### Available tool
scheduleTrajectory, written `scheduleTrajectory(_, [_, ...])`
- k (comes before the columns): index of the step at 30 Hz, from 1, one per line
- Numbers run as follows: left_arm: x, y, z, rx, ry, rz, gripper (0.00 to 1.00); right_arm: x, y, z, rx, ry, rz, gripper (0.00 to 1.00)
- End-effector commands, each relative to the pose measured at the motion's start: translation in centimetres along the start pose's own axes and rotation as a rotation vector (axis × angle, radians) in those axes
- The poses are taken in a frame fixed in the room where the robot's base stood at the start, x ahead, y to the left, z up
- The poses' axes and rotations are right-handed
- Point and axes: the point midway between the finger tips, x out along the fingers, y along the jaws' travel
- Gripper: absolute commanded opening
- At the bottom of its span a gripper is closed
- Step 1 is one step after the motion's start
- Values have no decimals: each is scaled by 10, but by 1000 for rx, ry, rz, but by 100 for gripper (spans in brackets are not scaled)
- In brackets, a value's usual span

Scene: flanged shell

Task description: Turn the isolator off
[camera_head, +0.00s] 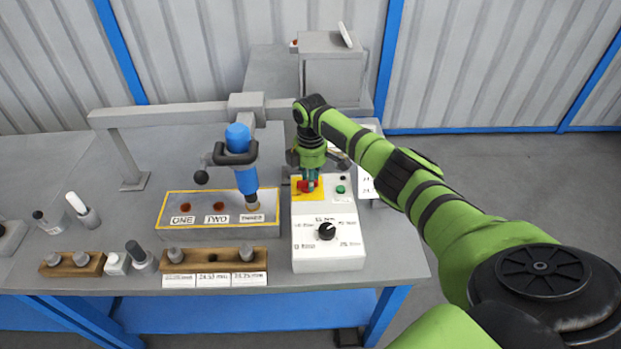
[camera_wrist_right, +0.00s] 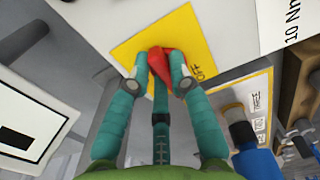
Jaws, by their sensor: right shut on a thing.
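The isolator is a red rotary handle (camera_head: 306,186) on a yellow plate (camera_head: 318,192), at the far left of the white control box (camera_head: 328,250). In the right wrist view the red handle (camera_wrist_right: 158,62) sits between my right gripper's teal fingers (camera_wrist_right: 160,75), on the yellow plate (camera_wrist_right: 185,30) with dark lettering, of which "OFF" partly shows. My right gripper (camera_head: 309,182) reaches down from above and is shut on the handle. The fingers hide part of the handle, so its exact setting is hard to read. My left gripper is not in view.
The box also has a green button (camera_head: 340,189) and a black knob (camera_head: 327,231). Left of it, a blue tool (camera_head: 243,165) stands over a yellow-edged tray (camera_head: 175,228) marked ONE, TWO, THREE. Wooden holders (camera_head: 215,259) line the front.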

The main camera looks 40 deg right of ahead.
Motion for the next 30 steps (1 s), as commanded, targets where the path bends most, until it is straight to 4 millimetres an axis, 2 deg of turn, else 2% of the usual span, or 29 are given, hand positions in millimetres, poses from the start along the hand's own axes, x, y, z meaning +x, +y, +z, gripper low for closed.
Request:
scheduleTrajectory(5, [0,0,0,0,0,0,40,-2,1,0,-2,2,4,0])
scheduleTrajectory(6, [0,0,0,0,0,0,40,-2,1,0,-2,2,4,29])
scheduleTrajectory(7, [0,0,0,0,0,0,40,-2,1,0,-2,2,4,41])
scheduleTrajectory(8, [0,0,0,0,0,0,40,-2,1,0,-2,2,4,45])
scheduleTrajectory(20, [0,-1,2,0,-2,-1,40,-6,1,0,0,1,2,45])
scheduleTrajectory(23, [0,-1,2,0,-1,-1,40,-19,1,-1,-1,3,4,45])
scheduleTrajectory(30, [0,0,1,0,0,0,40,-70,1,-1,-2,4,7,45])
